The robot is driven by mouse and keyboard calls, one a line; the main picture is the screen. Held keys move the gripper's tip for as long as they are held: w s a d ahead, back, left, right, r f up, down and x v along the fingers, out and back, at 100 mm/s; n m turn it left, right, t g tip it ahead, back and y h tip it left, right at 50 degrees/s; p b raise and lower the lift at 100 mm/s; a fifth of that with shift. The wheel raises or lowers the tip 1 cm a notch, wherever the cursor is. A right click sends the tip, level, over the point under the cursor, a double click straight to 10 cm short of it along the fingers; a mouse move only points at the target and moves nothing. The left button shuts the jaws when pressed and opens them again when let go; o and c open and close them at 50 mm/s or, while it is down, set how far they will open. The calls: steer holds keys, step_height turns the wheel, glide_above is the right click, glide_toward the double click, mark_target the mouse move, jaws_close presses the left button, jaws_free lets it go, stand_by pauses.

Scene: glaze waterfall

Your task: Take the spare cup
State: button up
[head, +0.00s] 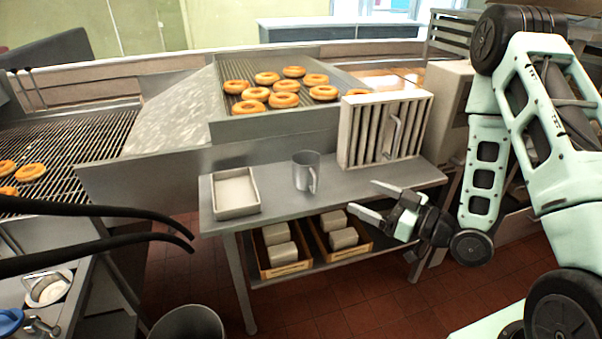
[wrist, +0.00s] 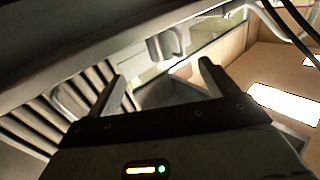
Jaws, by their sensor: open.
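A grey metal cup (head: 305,172) with a handle on its right side stands upright on the steel table (head: 375,188), near its middle. My gripper (head: 368,202) is open and empty, in front of the table's front edge, to the right of the cup and a little lower in the picture. The gripper does not touch the cup. In the wrist view the two fingers (wrist: 160,85) are spread with nothing gripped between them.
A shallow tray (head: 236,212) lies left of the cup, and a slatted metal box (head: 345,135) with a handle stands right behind it. Wooden crates (head: 297,266) with blocks sit on the lower shelf. Doughnuts (head: 284,99) lie on a rack behind. A bin (head: 187,322) stands front left.

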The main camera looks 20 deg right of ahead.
steer(key=b, duration=0.8)
glide_toward(308, 171)
steer(key=w+f, duration=0.1)
steer(key=w+d+f, duration=0.1)
steer(key=f, duration=0.1)
steer(key=shift+w, duration=0.25)
steer(key=p+x, duration=0.1)
steer(key=x, duration=0.1)
steer(key=r+p+x, duration=0.1)
steer(key=x, duration=0.1)
steer(key=shift+p+x, duration=1.05)
steer(key=shift+x, duration=2)
steer(key=shift+r, duration=0.1)
steer(key=c, duration=1.1)
